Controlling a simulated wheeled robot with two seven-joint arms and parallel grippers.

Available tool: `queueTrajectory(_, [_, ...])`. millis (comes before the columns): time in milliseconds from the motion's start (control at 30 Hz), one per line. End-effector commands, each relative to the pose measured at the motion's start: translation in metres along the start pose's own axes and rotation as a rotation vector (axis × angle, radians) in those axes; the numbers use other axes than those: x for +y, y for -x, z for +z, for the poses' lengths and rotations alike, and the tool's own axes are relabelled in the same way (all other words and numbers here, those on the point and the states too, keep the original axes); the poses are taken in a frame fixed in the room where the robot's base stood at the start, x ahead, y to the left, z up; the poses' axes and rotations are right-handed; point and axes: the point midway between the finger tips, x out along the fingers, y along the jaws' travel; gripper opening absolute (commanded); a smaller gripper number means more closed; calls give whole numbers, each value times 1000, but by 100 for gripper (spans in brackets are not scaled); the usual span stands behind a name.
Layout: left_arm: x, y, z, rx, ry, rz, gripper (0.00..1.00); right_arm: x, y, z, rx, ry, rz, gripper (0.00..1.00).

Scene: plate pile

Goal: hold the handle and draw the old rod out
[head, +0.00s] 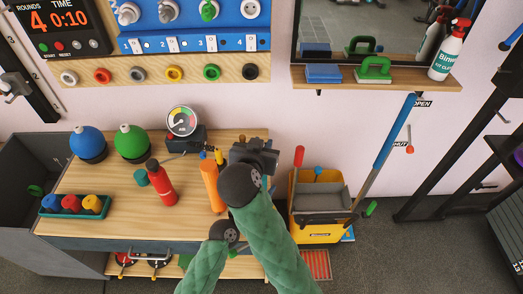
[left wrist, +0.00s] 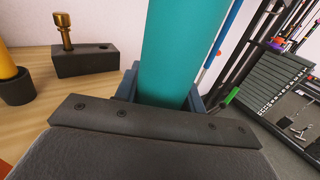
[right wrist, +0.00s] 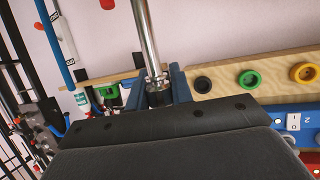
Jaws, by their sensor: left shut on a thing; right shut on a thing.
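In the left wrist view a thick teal handle (left wrist: 183,45) stands up between the fingers of my left gripper (left wrist: 160,92), which is shut on it. In the right wrist view a shiny metal rod (right wrist: 147,38) with a dark collar (right wrist: 158,94) lies between the fingers of my right gripper (right wrist: 160,88), which is shut on it. Whether rod and handle are joined is hidden.
A black block (left wrist: 85,60) with a brass pin (left wrist: 64,30) stands on the table (head: 105,185) beside the left gripper. A red bottle (head: 162,185) and an orange cylinder (head: 210,183) are left of my arms. A yellow mop bucket (head: 315,232) stands right of the table.

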Motion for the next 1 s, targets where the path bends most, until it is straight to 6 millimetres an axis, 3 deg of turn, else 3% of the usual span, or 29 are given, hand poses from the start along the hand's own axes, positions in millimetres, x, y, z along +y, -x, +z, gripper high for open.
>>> queueTrajectory(233, [0,0,0,0,0,0,6,0,0,-1,0,0,0,0])
queueTrajectory(267, [0,0,0,0,0,0,44,0,0,-1,0,0,0,0])
queueTrajectory(367, [0,0,0,0,0,0,63,0,0,-1,0,0,0,0])
queueTrajectory(767, [0,5,-1,1,0,0,65,0,0,-1,1,0,0,0])
queueTrajectory(1000, [0,41,-1,3,-2,-1,65,0,0,-1,0,0,0,0])
